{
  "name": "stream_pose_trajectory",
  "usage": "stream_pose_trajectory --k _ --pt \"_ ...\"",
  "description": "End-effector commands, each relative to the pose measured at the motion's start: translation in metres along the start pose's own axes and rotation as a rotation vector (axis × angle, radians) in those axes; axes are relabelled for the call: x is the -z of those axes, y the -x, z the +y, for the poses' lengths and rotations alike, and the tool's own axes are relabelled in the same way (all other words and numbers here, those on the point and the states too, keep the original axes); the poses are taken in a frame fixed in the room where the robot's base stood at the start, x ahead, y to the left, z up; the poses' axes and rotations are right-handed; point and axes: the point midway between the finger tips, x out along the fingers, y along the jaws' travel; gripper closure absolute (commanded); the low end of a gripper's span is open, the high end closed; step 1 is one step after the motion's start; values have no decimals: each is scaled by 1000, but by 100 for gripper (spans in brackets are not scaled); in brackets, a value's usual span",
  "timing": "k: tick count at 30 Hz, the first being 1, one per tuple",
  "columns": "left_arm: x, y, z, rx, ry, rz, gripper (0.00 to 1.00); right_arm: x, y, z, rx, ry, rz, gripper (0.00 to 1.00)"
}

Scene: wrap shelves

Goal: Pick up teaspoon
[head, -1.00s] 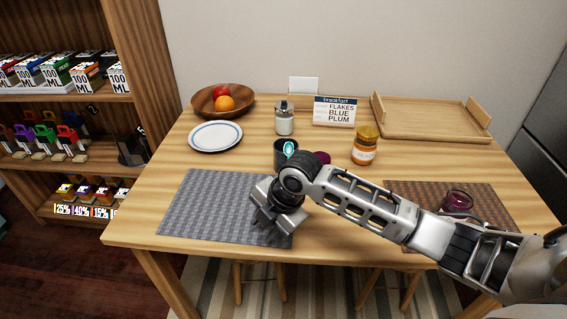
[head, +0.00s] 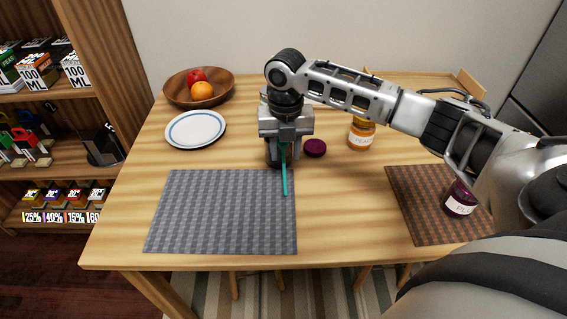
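The teal teaspoon (head: 285,180) shows as a thin stick running down from the fingers of my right gripper (head: 283,142). The gripper points down and appears shut on the teaspoon; its fingertips are partly hard to make out. The teaspoon's other end is hidden by the gripper. A dark cup (head: 273,158) stands on the table just behind and below the gripper, mostly hidden. The teaspoon's lower end shows in front of the cup, above the grey mat's back right corner. My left gripper is not in view.
A grey placemat (head: 220,210) lies empty at front left. A purple lid (head: 315,148) and an orange jar (head: 361,134) stand right of the gripper. A purple jar (head: 460,198) stands on a brown mat (head: 425,205). A plate (head: 196,129) and fruit bowl (head: 172,91) are at back left.

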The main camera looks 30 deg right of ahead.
Motion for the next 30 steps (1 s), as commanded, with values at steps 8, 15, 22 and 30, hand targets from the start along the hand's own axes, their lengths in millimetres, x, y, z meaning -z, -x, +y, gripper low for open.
stream_pose_trajectory --k 8,15,22,30 --pt "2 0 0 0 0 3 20 1 -23 1 0 0 0 65" --pt "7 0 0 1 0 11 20 5 -58 2 1 -1 0 65" --pt "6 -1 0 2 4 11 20 5 -71 2 -1 1 -2 65" --pt "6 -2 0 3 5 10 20 5 -71 2 -1 0 -3 98"
